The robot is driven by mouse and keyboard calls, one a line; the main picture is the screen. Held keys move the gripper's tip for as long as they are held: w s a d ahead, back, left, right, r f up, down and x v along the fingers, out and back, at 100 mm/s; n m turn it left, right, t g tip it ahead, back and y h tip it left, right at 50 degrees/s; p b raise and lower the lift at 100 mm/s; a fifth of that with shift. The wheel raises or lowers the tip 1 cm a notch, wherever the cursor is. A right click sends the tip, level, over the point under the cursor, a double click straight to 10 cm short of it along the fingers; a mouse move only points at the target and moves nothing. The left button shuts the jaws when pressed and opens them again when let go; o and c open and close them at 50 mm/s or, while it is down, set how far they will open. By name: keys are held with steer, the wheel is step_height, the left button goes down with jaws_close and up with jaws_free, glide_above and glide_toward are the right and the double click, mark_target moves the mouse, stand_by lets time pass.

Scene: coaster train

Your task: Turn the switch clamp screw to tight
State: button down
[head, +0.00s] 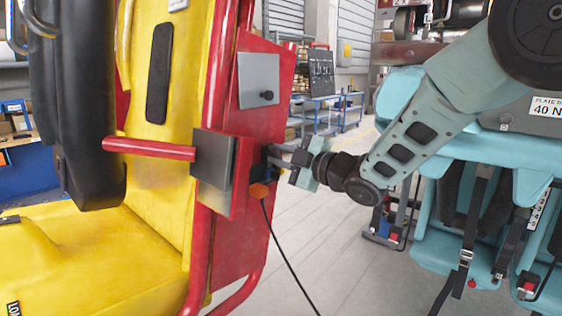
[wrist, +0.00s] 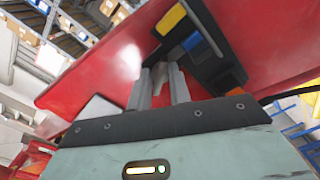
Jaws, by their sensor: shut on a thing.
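My gripper (head: 276,158) reaches in from the right to the side of the red seat frame. In the wrist view its two grey fingers (wrist: 161,80) are shut on a small grey part, which looks like the clamp screw (wrist: 160,72); the fingers cover most of it. The screw sits beside a dark switch housing (wrist: 188,58) that carries a blue piece (wrist: 205,46) and a yellow piece (wrist: 171,19). I cannot read the screw's turn or any tightness mark.
An orange plug (head: 259,190) with a black cable (head: 287,255) hangs just below my gripper. A red bar (head: 150,149) and yellow seat (head: 95,258) are at left. Teal seats (head: 446,225) stand at right. The floor (head: 330,260) between is clear except for the cable.

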steer(key=m, duration=0.5)
steer(key=shift+w+d+m, duration=0.1)
steer(key=shift+m, duration=0.2)
steer(key=m+p, duration=0.1)
steer(key=m, duration=0.5)
steer(key=m+p, duration=0.2)
steer(key=m, duration=0.4)
steer(key=shift+m+p, duration=0.3)
steer(key=shift+p, duration=0.1)
steer(key=m+p, duration=0.2)
steer(key=m, duration=0.2)
steer(key=shift+f, duration=0.15)
steer(key=shift+m, duration=0.3)
steer(key=c, duration=1.6)
jaws_free()
steer(key=shift+o, duration=0.2)
steer(key=b+v, duration=0.2)
steer(key=v, duration=1.5)
steer(key=shift+s+b, duration=0.3)
steer(key=shift+d, duration=0.1)
